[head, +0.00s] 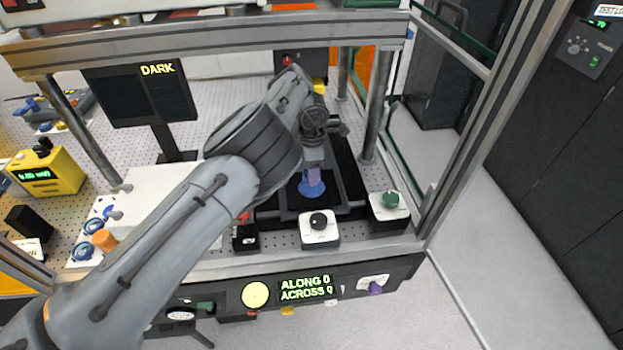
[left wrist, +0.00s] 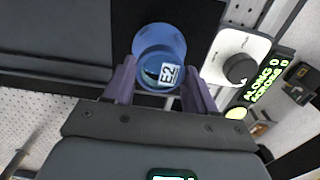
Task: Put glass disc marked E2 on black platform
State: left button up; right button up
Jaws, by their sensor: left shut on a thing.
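The blue glass disc marked E2 (left wrist: 158,45) sits between the purple fingers of my left gripper (left wrist: 158,88), which is shut on it. Its white E2 label faces the wrist camera. In the head view the disc (head: 311,189) shows below my left gripper (head: 313,172), over the black platform (head: 291,200). In the left wrist view the dark platform surface (left wrist: 205,18) lies around the disc. I cannot tell whether the disc touches it. My arm hides part of the platform. My right gripper is not in view.
A white box with a black knob (head: 319,222) and one with a green knob (head: 390,200) stand close in front and right. More blue discs (head: 93,225) lie at the left. Metal posts (head: 376,110) and a top beam frame the bench. A dark monitor (head: 140,95) stands behind.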

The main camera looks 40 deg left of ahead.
pick_arm(q)
jog(key=shift+f, duration=2.05)
jog(key=shift+f, duration=0.1)
jog(key=o, duration=1.1)
jog(key=shift+c, duration=0.2)
notch_tip(320, 180, up, 12)
jog(key=shift+r, duration=0.1)
jog(key=shift+p, duration=0.35)
